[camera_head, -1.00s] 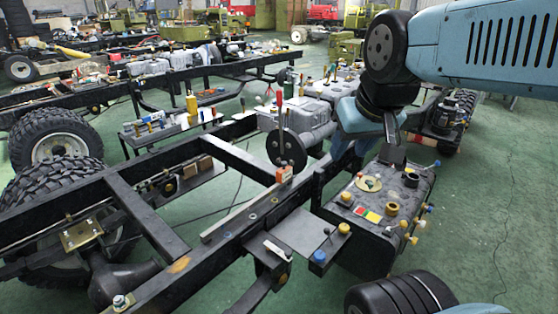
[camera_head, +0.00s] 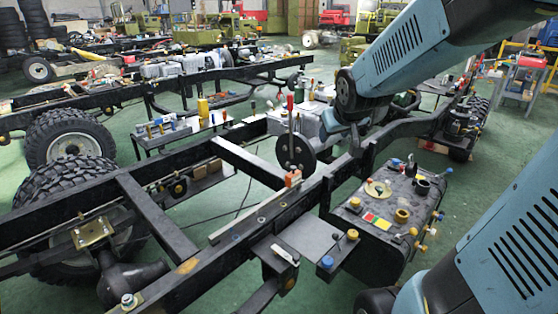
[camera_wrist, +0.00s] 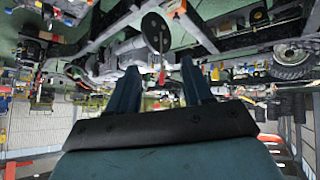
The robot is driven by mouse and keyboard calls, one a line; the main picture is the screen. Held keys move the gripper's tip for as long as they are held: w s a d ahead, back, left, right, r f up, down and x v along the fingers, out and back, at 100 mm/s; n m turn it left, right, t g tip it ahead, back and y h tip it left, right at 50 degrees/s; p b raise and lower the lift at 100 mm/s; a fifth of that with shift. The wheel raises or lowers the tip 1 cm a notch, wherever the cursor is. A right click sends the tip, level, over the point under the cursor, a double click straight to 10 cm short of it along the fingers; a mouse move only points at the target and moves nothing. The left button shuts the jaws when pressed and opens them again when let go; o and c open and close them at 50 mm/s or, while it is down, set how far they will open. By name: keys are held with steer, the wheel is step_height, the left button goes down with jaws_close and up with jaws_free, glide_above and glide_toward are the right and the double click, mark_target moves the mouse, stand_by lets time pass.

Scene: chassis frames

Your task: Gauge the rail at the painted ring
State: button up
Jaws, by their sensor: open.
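A black chassis rail (camera_head: 215,262) runs diagonally from the lower left to the upper right. An orange-yellow painted mark (camera_head: 187,266) shows on its top; I cannot tell whether it circles the rail. The disc (camera_wrist: 155,32) and a red-handled lever (camera_wrist: 161,76) appear beyond the fingers. In the head view my arm partly hides my gripper.
A black tank (camera_head: 375,232) with yellow caps and coloured squares sits right of the rail. A grey plate (camera_head: 308,238) with blue and yellow knobs lies beside it. A crossmember (camera_head: 155,218) and large tyre (camera_head: 75,220) are at left. Green floor is open at far right.

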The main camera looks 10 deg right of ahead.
mark_target(295, 170)
steer(key=w+f+n+t+y, duration=0.2)
steer(key=w+f+t, duration=0.2)
steer(key=w+f, duration=1.05)
step_height(295, 170, down, 15)
steer(key=w+t+y, duration=0.3)
steer(key=t, duration=0.2)
steer(key=shift+m, duration=0.4)
steer(key=x, duration=1.3)
steer(key=shift+w+d, duration=0.1)
steer(key=shift+d, duration=0.05)
steer(key=shift+c, duration=0.2)
jaws_close()
